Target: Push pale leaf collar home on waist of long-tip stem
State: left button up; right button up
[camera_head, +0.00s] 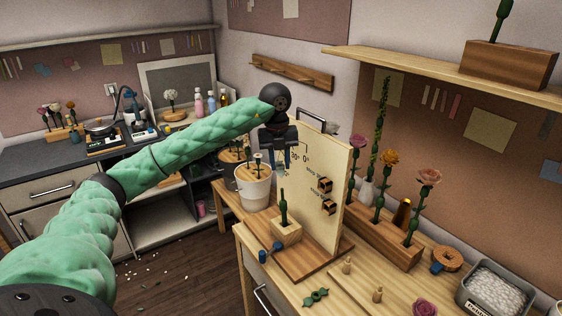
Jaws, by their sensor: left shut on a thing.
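My left gripper (280,163) points down in front of the upright cream board (318,190). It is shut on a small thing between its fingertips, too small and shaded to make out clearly. A green stem with a long upright tip (283,204) stands in a light wooden block (286,233) on the board's wooden base. The gripper is above this stem and apart from it. I cannot clearly make out the pale leaf collar. A darker green leaf collar (316,297) lies flat on the table front. My right gripper is not in view.
A white bucket (253,190) with small flowers stands left of the board. A wooden rack (385,238) with several flower stems is to the right. Small wooden pegs (377,295), a blue-handled tool (269,251) and a tin of white beads (495,293) are on the table (345,300).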

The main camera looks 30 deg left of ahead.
pick_arm(q)
jog(key=shift+w+f+b, duration=0.15)
jog(key=shift+f+b, duration=0.2)
jog(key=shift+f, duration=0.75)
jog(key=shift+w+f+b, duration=0.1)
jog(key=shift+f+b, duration=0.2)
jog(key=shift+f, duration=0.75)
jog(key=shift+d+f, duration=0.1)
jog(key=shift+f, duration=0.15)
jog(key=shift+f+b, duration=0.5)
jog(key=shift+b, duration=0.1)
jog(key=o, duration=0.5)
grip_shut()
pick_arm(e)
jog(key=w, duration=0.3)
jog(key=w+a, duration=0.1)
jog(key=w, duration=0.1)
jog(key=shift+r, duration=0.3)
